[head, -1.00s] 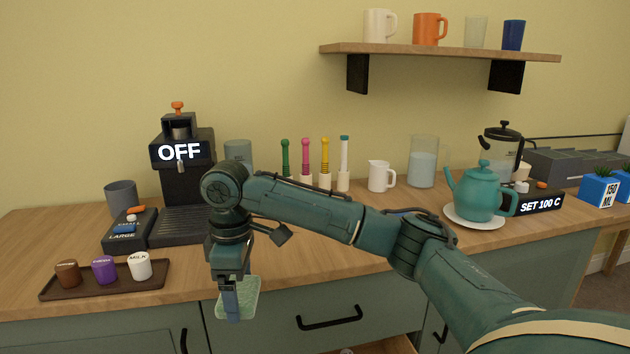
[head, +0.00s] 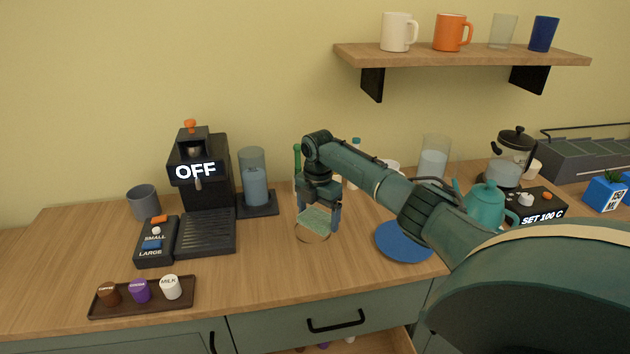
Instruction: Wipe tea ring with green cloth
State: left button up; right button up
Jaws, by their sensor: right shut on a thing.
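The green cloth (head: 314,219) is a pale green pad in the jaws of my right gripper (head: 319,212). The gripper points down over the middle of the wooden counter and is shut on the cloth. The tea ring (head: 312,241) is a thin brown curve on the counter, showing just below and around the cloth's front edge. The cloth covers the rest of it. I cannot tell whether the cloth touches the counter. My left gripper is not in view.
A blue round mat (head: 400,244) lies right of the ring, partly behind my arm. The coffee machine (head: 205,185) and a dark pod tray (head: 142,303) stand left. The teal teapot (head: 487,204) stands right. An open drawer (head: 370,344) shows below. The counter's front middle is clear.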

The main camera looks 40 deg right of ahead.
aim_at(320, 242)
jog(key=shift+d+r, duration=0.4)
jog(key=shift+r, duration=0.05)
jog(key=shift+f, duration=0.35)
notch_tip(320, 242, down, 4)
jog(key=b, duration=0.3)
jog(key=shift+s+r+b, duration=0.1)
jog(key=shift+r+b, duration=0.15)
jog(key=shift+b, duration=0.15)
jog(key=shift+f+b, duration=0.7)
jog(key=shift+f, duration=0.1)
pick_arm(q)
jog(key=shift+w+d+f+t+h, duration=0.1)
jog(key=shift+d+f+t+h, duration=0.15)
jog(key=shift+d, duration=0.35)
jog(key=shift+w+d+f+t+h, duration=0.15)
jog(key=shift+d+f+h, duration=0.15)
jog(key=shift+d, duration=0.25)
pick_arm(e)
jog(key=shift+f, duration=0.1)
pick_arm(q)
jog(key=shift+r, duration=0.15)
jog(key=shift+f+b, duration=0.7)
pick_arm(e)
jog(key=shift+f, duration=1.05)
